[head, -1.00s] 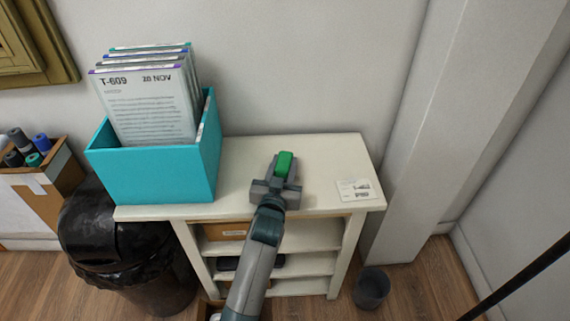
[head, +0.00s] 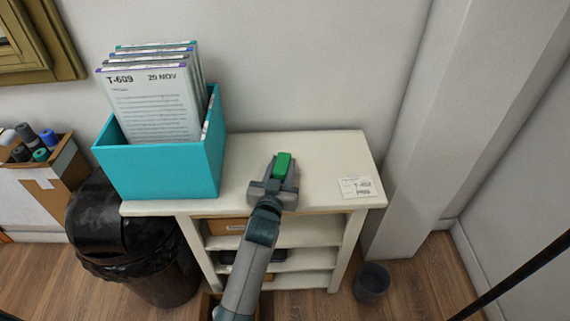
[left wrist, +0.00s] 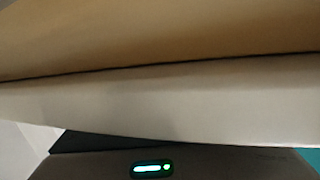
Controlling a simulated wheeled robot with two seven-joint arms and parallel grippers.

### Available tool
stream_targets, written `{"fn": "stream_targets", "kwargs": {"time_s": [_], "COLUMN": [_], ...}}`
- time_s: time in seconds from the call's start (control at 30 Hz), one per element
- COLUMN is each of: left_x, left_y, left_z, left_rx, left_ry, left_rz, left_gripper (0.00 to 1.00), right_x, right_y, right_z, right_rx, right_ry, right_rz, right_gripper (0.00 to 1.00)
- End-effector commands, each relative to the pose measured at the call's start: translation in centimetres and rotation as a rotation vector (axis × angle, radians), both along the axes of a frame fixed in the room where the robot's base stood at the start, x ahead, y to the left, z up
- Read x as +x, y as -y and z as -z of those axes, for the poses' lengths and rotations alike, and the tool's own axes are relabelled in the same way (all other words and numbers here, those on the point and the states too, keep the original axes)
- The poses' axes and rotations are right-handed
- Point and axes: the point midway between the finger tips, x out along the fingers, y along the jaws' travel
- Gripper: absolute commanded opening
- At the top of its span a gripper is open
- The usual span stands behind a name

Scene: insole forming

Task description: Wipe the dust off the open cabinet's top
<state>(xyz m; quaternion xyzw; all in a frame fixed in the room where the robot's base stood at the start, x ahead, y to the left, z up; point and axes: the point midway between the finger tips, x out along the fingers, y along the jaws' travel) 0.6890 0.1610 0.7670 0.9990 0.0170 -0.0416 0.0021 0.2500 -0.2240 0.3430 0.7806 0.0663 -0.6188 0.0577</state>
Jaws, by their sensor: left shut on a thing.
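The open cabinet's white top (head: 330,165) stands against the wall, with open shelves below. My left gripper (head: 282,170) is over the middle of that top, shut on a small green block (head: 283,163). The block is at or very near the surface; I cannot tell whether it touches. In the left wrist view a pale edge (left wrist: 200,105) and a tan surface fill most of the picture, and the held block cannot be made out. No dust can be made out on the top. My right gripper is not in view.
A turquoise box (head: 165,172) with upright document sleeves covers the top's left end. A white card (head: 355,187) lies near its right front corner. A black bin (head: 150,265) stands left of the cabinet, and a small grey cup (head: 371,282) on the floor at right.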

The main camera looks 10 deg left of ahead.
Motion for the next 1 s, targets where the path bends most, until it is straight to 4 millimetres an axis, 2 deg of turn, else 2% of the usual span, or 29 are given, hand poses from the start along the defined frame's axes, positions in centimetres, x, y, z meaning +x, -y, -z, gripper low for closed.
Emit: {"fn": "stream_targets", "kwargs": {"time_s": [0.27,0.73,1.0], "left_x": [0.0,-0.8,-0.9], "left_y": [-0.3,-3.2,-3.6], "left_z": [0.0,0.1,0.4], "left_rx": [0.002,0.004,0.002], "left_ry": [0.000,-0.001,-0.002], "left_rz": [-0.002,-0.003,-0.004], "left_gripper": [0.00,0.00,0.00], "right_x": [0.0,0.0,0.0], "right_y": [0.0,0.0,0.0], "right_z": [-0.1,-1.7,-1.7], "right_rx": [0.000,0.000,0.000], "right_ry": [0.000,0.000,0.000], "right_rz": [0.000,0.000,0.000], "right_gripper": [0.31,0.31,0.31]}}
